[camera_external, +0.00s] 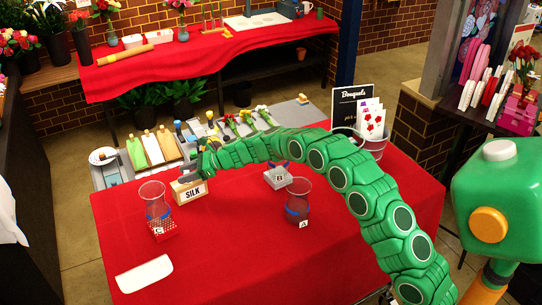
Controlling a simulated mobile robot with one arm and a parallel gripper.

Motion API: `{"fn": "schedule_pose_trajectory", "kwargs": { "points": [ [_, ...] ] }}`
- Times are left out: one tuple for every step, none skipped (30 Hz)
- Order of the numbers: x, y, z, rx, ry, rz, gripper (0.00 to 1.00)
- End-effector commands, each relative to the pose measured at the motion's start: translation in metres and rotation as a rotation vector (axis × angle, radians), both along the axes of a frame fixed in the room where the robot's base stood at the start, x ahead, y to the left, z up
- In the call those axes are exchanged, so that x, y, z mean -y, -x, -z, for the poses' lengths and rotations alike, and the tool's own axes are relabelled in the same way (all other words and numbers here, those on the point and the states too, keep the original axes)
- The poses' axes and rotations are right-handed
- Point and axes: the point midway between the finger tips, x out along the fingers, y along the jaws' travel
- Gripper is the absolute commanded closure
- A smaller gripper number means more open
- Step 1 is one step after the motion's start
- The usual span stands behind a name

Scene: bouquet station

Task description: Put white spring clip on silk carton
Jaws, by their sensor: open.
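The silk carton (190,191) is a small tan box with a white "SILK" label, near the back left of the red-covered table. My gripper (198,160) is at the end of my green arm, just above and behind the carton, near the edge of the grey tray area. It is open, but its fingertips are small and partly hidden by my own arm. I cannot pick out the white spring clip; it may be too small to tell or hidden behind my gripper.
A glass vase marked C (154,203) stands left of the carton, and a vase marked A (297,200) stands to the right. A small stand marked B (278,178) is behind A. A white cloth (144,273) lies front left. The front middle of the table is clear.

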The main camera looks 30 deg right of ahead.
Motion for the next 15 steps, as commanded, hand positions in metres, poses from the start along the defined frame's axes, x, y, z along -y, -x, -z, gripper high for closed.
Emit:
{"fn": "schedule_pose_trajectory", "kwargs": {
  "points": [
    [0.000, 0.000, 0.000, 0.000, 0.000, 0.000, 0.51],
    [0.000, 0.000, -0.001, 0.000, 0.000, 0.000, 0.51],
    [0.000, 0.000, -0.002, 0.001, 0.000, 0.000, 0.51],
    [0.000, 0.000, -0.003, 0.001, 0.000, 0.000, 0.51],
    [0.002, 0.001, -0.004, 0.001, 0.000, 0.000, 0.51],
    [0.004, 0.002, -0.005, 0.000, 0.000, 0.001, 0.51],
    [0.007, 0.002, -0.006, 0.000, -0.001, 0.001, 0.51],
    [0.009, 0.003, -0.008, 0.000, -0.001, 0.002, 0.51],
    [0.013, 0.005, -0.010, 0.001, -0.002, 0.002, 0.51],
    [0.016, 0.006, -0.012, 0.001, -0.002, 0.002, 0.51],
    [0.019, 0.007, -0.013, 0.002, -0.001, 0.001, 0.51],
    [0.023, 0.010, -0.015, 0.002, -0.001, 0.001, 0.51],
    [0.026, 0.011, -0.017, 0.002, -0.001, 0.001, 0.51],
    [0.030, 0.012, -0.018, 0.002, 0.000, 0.001, 0.51],
    [0.034, 0.014, -0.019, 0.001, -0.001, 0.001, 0.51]
  ]
}}
